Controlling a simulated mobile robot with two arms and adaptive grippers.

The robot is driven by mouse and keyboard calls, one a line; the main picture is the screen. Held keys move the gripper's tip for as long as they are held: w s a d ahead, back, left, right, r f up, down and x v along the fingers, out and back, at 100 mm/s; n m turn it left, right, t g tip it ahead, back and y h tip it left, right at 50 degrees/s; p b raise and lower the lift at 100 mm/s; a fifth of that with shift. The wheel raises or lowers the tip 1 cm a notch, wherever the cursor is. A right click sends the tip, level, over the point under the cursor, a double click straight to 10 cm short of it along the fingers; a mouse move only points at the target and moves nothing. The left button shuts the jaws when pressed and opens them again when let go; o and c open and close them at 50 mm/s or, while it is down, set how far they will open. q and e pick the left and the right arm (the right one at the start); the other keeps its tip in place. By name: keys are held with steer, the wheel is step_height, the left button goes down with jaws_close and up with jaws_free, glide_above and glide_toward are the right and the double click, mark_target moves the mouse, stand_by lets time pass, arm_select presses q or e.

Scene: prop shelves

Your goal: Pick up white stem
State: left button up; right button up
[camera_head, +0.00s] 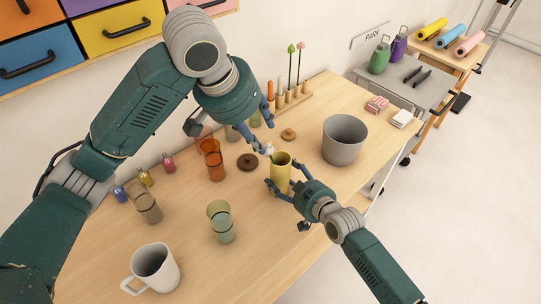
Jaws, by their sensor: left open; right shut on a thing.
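A small white-topped thing (268,149), which looks like the white stem, shows at the mouth of a yellow cup (281,177). Its lower part is hidden, and I cannot tell how far it is inside. My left gripper (263,137) is open just above and behind the cup, its fingertips close to the white top. I cannot tell whether they touch it. My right gripper (283,174) is shut on the yellow cup from the front right, one finger on each side. The cup is upright at the table.
A wooden rack (291,100) behind holds several stems, with green and pink tops. A grey bucket (343,140) stands right. The table's front middle is clear.

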mark_target(268, 152)
arm_select(q)
steer(key=x, duration=0.6)
steer(key=shift+x, duration=2.75)
steer(key=shift+a+f, duration=0.1)
steer(key=shift+a, duration=0.05)
steer(key=c, duration=0.9)
